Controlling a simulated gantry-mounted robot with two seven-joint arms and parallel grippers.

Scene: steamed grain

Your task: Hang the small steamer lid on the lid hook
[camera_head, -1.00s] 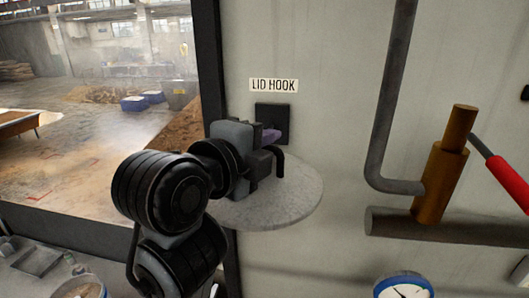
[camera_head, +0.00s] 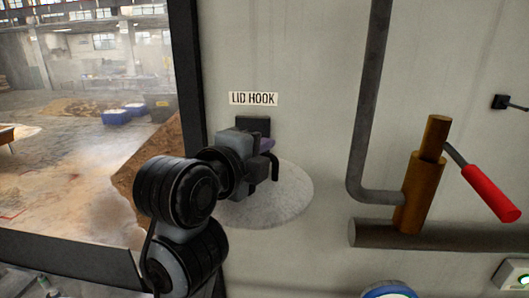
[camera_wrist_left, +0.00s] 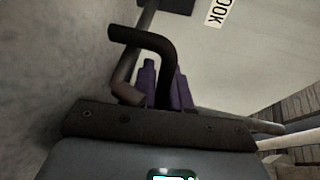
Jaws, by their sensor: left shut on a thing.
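The small steamer lid (camera_head: 290,198) is a pale grey speckled disc, held close to the wall below the LID HOOK label. My left gripper (camera_head: 262,150) is shut on its dark bent handle (camera_head: 275,170), with purple fingertips around the bar. In the left wrist view the handle (camera_wrist_left: 158,45) runs between the purple fingertips (camera_wrist_left: 165,90), and the lid (camera_wrist_left: 45,70) fills the left side. The lid hook's dark plate (camera_head: 254,123) shows just behind the gripper. Its rod (camera_wrist_left: 125,75) passes behind the handle in the wrist view; whether they touch I cannot tell. My right gripper is out of view.
The LID HOOK label (camera_head: 253,99) is on the pale wall above. A grey pipe (camera_head: 367,120), a brass valve (camera_head: 415,195) and a red lever (camera_head: 490,193) are to the right. A window opening with a dark frame (camera_head: 188,70) is to the left. The wall between hook and pipe is clear.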

